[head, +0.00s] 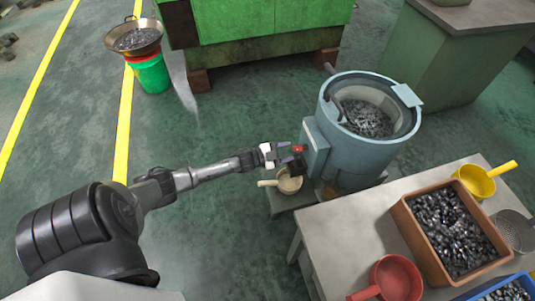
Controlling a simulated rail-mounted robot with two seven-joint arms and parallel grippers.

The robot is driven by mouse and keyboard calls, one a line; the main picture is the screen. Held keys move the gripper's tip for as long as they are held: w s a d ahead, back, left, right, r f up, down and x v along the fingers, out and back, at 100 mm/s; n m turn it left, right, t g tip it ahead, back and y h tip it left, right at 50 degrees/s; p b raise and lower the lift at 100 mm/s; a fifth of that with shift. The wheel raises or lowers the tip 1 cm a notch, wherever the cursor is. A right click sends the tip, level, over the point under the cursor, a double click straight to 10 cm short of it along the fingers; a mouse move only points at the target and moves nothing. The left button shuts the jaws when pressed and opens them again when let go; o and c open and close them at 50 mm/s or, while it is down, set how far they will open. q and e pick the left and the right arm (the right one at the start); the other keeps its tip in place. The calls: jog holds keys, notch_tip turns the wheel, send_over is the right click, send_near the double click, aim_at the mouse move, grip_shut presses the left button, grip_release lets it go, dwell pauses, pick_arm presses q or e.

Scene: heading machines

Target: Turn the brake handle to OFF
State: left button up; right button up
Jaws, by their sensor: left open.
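The blue-grey round machine (350,150) stands right of centre, its open drum full of small metal parts. A box (315,148) is fixed to its left side. A small red piece (299,148) shows at the box's left face, right by my left gripper; it may be the brake handle, but its markings are too small to read. My left gripper (290,153) is open, with its fingertips close to the red piece. I cannot tell whether they touch it. A grey lever (331,72) sticks up at the drum's rim. My right gripper is not in view.
A cream scoop (288,181) sits just below the gripper. A table (350,235) at lower right holds a brown crate (400,215) of metal parts, a red pan (397,278) and a yellow scoop (478,181).

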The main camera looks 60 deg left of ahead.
pick_arm(q)
jog(key=p+v, duration=0.1)
jog(key=v, duration=0.8)
jog(key=shift+s+p, duration=0.25)
jog(key=shift+p, duration=0.1)
jog(key=shift+a, duration=0.1)
